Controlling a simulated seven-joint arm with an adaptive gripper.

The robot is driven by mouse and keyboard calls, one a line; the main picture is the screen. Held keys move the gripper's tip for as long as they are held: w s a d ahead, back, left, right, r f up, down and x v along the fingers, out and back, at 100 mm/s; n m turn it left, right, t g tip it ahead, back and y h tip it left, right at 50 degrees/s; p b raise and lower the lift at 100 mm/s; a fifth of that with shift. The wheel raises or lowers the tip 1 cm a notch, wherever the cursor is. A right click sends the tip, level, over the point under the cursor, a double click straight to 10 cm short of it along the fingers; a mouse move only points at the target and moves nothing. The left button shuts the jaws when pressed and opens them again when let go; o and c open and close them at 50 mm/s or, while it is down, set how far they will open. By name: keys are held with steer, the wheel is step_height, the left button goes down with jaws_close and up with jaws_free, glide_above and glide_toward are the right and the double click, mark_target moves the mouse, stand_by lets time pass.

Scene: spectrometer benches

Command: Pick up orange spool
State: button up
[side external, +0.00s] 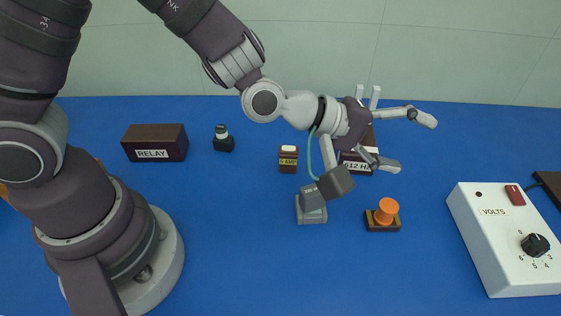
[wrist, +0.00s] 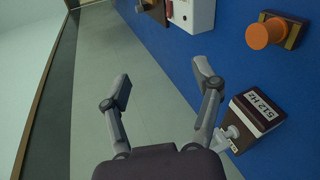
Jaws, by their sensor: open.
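The orange spool (side external: 387,210) stands on a small dark base (side external: 383,225) on the blue bench, right of the middle in the side view. In the wrist view the spool (wrist: 264,35) is at the upper right, with its brown base (wrist: 292,32) behind it. My gripper (side external: 415,143) is open and empty, raised above the bench and farther back than the spool. In the wrist view its two fingers (wrist: 160,88) are spread wide and apart from the spool, which lies off to their upper right.
The box labelled 512 Hz (wrist: 258,110) with a pale fork is close beside my gripper. The white VOLTS box (side external: 508,235) stands at right. A grey block (side external: 311,212), a 5 AMP block (side external: 288,160), a small dark piece (side external: 223,140) and the RELAY box (side external: 155,143) stand left.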

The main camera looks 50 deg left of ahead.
mark_target(381, 209)
steer(key=d+f+n+t, duration=0.1)
steer(key=f+n, duration=0.2)
steer(key=n, duration=0.1)
steer(key=s+d+f+n+t, duration=0.1)
steer(key=f+n, duration=0.1)
steer(key=n, duration=0.2)
steer(key=s+d+f+n+t, duration=0.1)
steer(key=f+n, duration=0.2)
steer(key=n, duration=0.2)
steer(key=shift+s+f+t, duration=0.25)
steer(key=shift+f+t, duration=0.1)
steer(key=shift+t, duration=0.05)
steer(key=s+a+f+n+t+y, duration=0.1)
steer(key=n, duration=0.1)
steer(key=s+a+f+n+y, duration=0.1)
steer(key=f+n, duration=0.1)
steer(key=n, duration=0.1)
steer(key=s+a+f+n+t, duration=0.1)
steer(key=n, duration=0.1)
steer(key=shift+a+f+n+t+y, duration=0.15)
steer(key=shift+a+n+t+y, duration=0.15)
steer(key=shift+a+y, duration=0.1)
steer(key=shift+w+n, duration=0.3)
steer(key=x, duration=0.6)
steer(key=shift+w, duration=0.3)
jaws_close()
